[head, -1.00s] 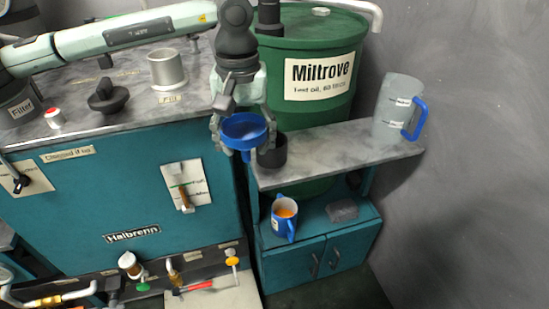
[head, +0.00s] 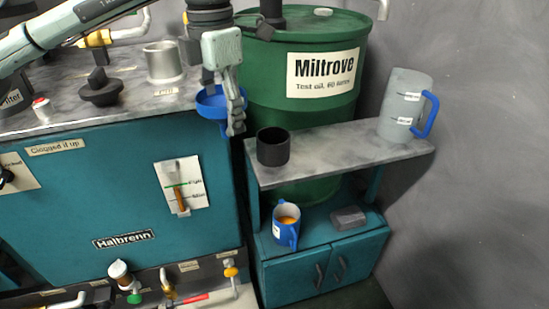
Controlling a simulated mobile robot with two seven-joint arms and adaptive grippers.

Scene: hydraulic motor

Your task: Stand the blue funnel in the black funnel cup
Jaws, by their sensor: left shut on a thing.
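The blue funnel (head: 211,104) is held by my left gripper (head: 228,110), which is shut on it. The funnel's wide mouth faces up, and it hangs at the right edge of the teal machine's top, up and left of the cup. Its spout is mostly hidden. The black funnel cup (head: 273,148) stands upright and open at the left end of the grey shelf, apart from the funnel. My right gripper is not in view.
A clear jug with a blue handle (head: 399,105) stands at the right end of the shelf (head: 340,150). The green Miltrove drum (head: 290,85) rises behind it. A blue mug (head: 286,228) and a grey block (head: 347,218) sit on the lower cabinet. The shelf's middle is clear.

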